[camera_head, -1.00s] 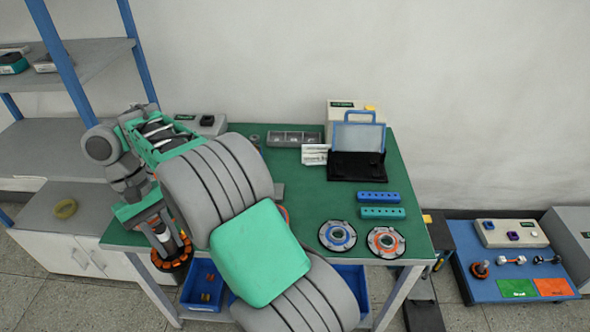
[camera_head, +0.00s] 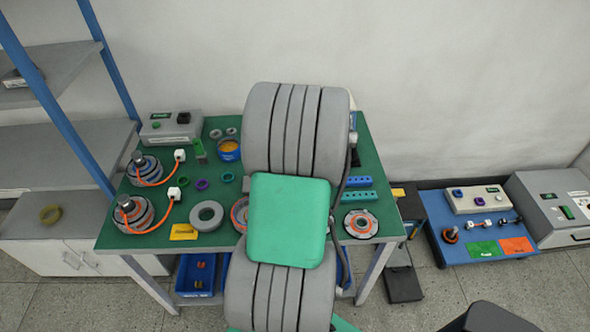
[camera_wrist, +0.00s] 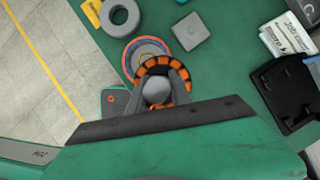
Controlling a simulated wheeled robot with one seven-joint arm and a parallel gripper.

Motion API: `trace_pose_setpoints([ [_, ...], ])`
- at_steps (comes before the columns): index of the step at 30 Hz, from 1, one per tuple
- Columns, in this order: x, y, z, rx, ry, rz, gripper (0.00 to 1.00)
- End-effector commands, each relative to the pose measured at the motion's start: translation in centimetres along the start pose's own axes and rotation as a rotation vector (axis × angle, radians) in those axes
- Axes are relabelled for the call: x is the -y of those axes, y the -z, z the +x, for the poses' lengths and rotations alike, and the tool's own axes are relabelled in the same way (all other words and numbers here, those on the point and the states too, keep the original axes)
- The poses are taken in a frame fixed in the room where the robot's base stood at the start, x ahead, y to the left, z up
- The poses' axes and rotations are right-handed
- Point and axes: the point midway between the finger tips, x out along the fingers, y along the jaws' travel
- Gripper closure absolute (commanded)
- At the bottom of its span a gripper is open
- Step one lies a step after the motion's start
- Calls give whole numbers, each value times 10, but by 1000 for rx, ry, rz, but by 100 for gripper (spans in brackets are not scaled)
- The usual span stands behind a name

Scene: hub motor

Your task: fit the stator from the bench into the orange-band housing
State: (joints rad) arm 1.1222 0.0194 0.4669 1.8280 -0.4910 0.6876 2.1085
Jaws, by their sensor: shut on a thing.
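My gripper (camera_wrist: 157,88) is shut on the stator (camera_wrist: 163,63), a dark ring with orange windings, in the wrist view. The stator overlaps a round part with blue and orange rings (camera_wrist: 141,48), above the bench; their gap cannot be judged. In the head view my arm hides the gripper and stator. Another round part (camera_head: 239,214) shows partly at the arm's left edge. The bench behind the arm is hidden.
On the green bench (camera_head: 155,242), a grey ring (camera_head: 206,216), a yellow tag (camera_head: 184,232) and two motors with orange cables (camera_head: 134,214) stand left. A blue-topped side table (camera_head: 450,255) stands right.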

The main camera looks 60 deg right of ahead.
Motion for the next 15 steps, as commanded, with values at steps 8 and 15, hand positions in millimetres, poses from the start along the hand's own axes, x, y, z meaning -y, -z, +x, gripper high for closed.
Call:
trace_pose_setpoints([
  [8, 34, 61, -27, 13, 154, 370, 100],
  [15, 27, 51, -18, 14, 116, 276, 100],
])
